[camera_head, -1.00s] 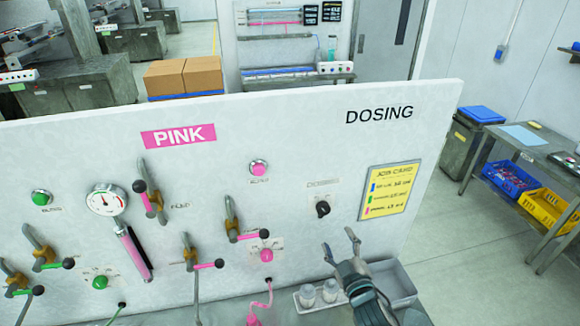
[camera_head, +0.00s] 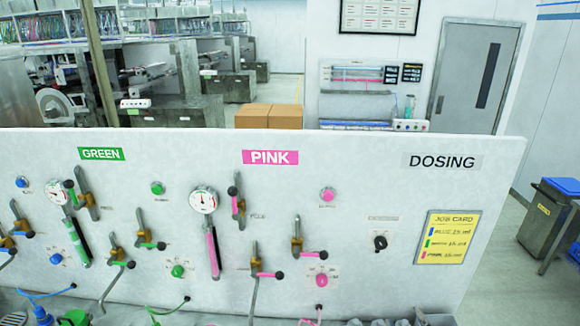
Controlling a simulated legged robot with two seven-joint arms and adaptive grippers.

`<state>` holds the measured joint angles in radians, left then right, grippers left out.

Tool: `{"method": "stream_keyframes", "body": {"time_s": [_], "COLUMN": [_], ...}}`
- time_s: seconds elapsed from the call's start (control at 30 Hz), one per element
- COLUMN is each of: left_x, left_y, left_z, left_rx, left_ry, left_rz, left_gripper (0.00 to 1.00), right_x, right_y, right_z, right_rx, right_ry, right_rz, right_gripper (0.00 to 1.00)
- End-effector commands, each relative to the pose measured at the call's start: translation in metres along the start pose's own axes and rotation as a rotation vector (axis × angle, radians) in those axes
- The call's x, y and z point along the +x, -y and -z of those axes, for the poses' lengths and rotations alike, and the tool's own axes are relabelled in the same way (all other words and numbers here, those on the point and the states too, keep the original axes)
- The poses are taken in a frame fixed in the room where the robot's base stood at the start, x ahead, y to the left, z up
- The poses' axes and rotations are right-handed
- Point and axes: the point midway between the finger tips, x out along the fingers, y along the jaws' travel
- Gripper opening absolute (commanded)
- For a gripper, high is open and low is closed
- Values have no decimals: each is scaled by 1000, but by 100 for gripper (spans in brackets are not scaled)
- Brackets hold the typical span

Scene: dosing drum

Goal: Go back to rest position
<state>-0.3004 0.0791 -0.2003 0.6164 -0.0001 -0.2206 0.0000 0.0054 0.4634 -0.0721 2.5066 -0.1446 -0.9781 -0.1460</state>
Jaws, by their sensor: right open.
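My right gripper (camera_head: 419,316) shows only as a small grey part at the bottom edge of the head view, low in front of the white panel's right part. It is open, and nothing shows between its fingers. The rest of it is cut off by the frame. My left gripper is not in view. The white dosing panel (camera_head: 345,180) stands upright ahead, with GREEN, PINK and DOSING labels, gauges, valve handles and buttons. A black knob (camera_head: 380,243) and a yellow job card (camera_head: 447,237) are on its right part, above my right gripper.
A grey tray (camera_head: 440,320) and white bottle tops are partly cut off at the bottom edge. Hoses and a blue bottle (camera_head: 41,314) stand low at the left. A blue-lidded bin (camera_head: 553,210) stands on the floor at right.

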Motion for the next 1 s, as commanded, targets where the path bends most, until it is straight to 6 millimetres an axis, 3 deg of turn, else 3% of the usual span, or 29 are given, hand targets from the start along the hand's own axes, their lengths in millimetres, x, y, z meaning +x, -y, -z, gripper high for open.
{"method": "stream_keyframes", "body": {"time_s": [0.13, 0.33, 0.57, 0.77, 1.0], "left_x": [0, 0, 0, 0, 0], "left_y": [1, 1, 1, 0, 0], "left_z": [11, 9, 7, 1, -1], "left_rx": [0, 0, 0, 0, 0], "left_ry": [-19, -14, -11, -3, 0], "left_rz": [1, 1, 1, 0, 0], "left_gripper": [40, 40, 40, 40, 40], "right_x": [-5, -17, -51, -109, -204], "right_y": [20, 50, 103, 163, 228], "right_z": [-22, -56, -110, -165, -210], "right_rx": [36, 91, 183, 284, 394], "right_ry": [74, 191, 403, 665, 996], "right_rz": [46, 115, 234, 371, 534], "right_gripper": [68, 68, 68, 68, 68]}}
